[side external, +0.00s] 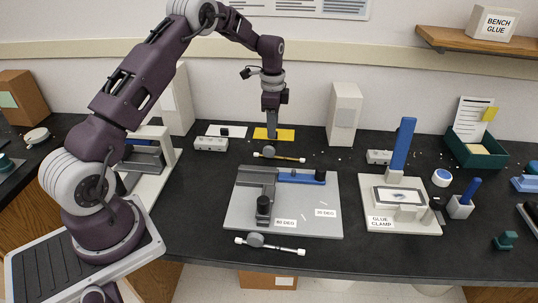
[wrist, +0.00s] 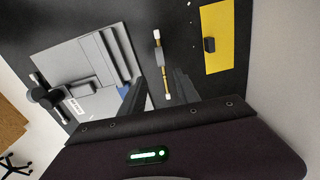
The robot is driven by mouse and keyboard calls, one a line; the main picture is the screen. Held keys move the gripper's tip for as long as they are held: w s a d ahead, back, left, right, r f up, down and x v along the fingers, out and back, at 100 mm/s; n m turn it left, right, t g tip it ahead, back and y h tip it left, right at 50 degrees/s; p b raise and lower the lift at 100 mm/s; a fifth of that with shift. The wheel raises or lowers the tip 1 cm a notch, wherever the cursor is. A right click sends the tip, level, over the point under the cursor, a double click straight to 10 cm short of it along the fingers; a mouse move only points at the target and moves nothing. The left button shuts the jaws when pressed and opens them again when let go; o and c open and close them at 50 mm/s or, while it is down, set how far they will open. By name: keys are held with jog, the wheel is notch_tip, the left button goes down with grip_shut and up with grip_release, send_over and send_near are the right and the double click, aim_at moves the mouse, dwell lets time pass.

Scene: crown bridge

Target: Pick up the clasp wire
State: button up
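A thin brass-coloured wire with pale tips and a grey block (side external: 268,152) lies on the black bench behind the grey fixture plate. It also shows in the wrist view (wrist: 160,62), its near end between my fingers in the picture. A similar silver-white wire with a grey block (side external: 255,240) lies at the front of the plate. No label shows which one is the clasp wire. My gripper (side external: 272,134) points down in front of the yellow card (side external: 288,134). In the wrist view my gripper (wrist: 158,86) is open and empty, its two dark fingers spread.
The fixture plate (side external: 240,215) carries angle blocks and labels reading 80 DEG and 20 DEG. A GLUE CLAMP stand (side external: 408,220) with a blue lever is to the right. A white tower (side external: 344,113) and a metal block (side external: 211,144) flank my gripper.

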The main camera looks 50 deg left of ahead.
aim_at(269, 149)
jog(key=shift+m, duration=0.3)
jog(key=f, duration=0.3)
jog(key=a+f, duration=0.1)
jog(key=f, duration=0.6)
jog(key=shift+s+a+f, duration=0.1)
jog(key=shift+s+a, duration=0.1)
jog(key=shift+s, duration=0.05)
grip_shut()
